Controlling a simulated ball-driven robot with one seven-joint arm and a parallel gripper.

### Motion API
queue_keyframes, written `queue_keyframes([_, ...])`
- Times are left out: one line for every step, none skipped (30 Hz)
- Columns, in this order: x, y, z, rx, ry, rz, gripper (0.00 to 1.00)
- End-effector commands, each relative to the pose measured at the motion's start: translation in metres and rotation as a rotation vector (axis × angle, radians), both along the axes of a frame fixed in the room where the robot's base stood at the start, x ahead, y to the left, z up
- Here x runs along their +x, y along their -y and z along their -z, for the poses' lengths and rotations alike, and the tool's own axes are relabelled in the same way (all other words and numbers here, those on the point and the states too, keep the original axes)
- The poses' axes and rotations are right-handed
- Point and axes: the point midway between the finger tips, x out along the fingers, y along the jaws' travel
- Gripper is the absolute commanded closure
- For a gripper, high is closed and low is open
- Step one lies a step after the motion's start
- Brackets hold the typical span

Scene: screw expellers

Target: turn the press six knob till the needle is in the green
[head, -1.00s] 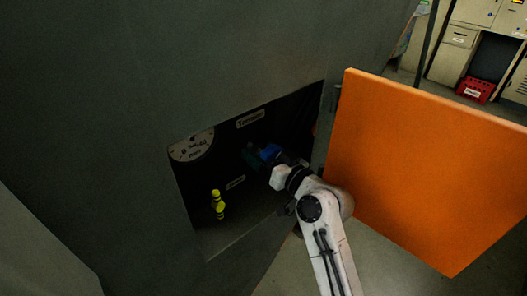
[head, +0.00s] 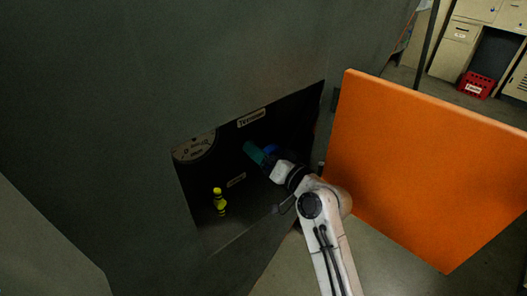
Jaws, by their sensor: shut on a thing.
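My gripper (head: 259,152) is inside the dark recess of the press, at the end of my white arm. Its blue and teal parts show at the tip, and it is shut. The knob that it holds is hidden behind it or too dark to make out. The round pale gauge (head: 194,148) sits at the recess's upper left, partly cut off by the opening's edge. Its needle and green band are too small and dim to read.
An orange door (head: 425,165) stands open to the right, close beside my arm. A yellow-and-black fitting (head: 219,200) stands low in the recess. A label (head: 251,118) is above the gripper. A red crate (head: 476,86) sits far off at the upper right.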

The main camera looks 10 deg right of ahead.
Motion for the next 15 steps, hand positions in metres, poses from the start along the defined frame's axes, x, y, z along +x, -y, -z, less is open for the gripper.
queue_keyframes([0.0,0.0006,0.0009,0.0,0.0,0.001,0.54])
queue_keyframes([-0.0001,0.0006,0.0009,0.0,0.0,0.001,0.54])
queue_keyframes([-0.0001,0.0006,0.0009,0.0,0.0,0.001,0.54])
queue_keyframes([-0.0001,0.0006,0.0009,0.0,0.0,0.001,0.23])
queue_keyframes([-0.0001,0.0006,0.0009,0.0,0.0,0.001,0.2])
queue_keyframes([-0.0001,0.0006,0.0009,0.0,0.0,0.001,0.16])
queue_keyframes([0.0,0.0006,0.0009,0.0,0.0,0.001,0.13])
queue_keyframes([0.0,0.0005,0.0008,-0.001,0.0,0.001,0.1])
queue_keyframes([0.0,0.0005,0.0007,-0.001,0.0,0.001,0.06])
queue_keyframes([0.0,0.0005,0.0007,-0.001,0.0,0.001,0.03])
queue_keyframes([0.0,0.0004,0.0006,-0.001,0.0,0.001,0.02])
queue_keyframes([0.0,0.0004,0.0005,-0.001,0.0,0.001,0.02])
queue_keyframes([0.0,0.0003,0.0005,-0.001,0.0,0.001,0.02])
queue_keyframes([0.0,0.0003,0.0005,-0.001,0.0,0.001,0.02])
queue_keyframes([0.0,0.0002,0.0004,-0.001,0.0,0.001,0.02])
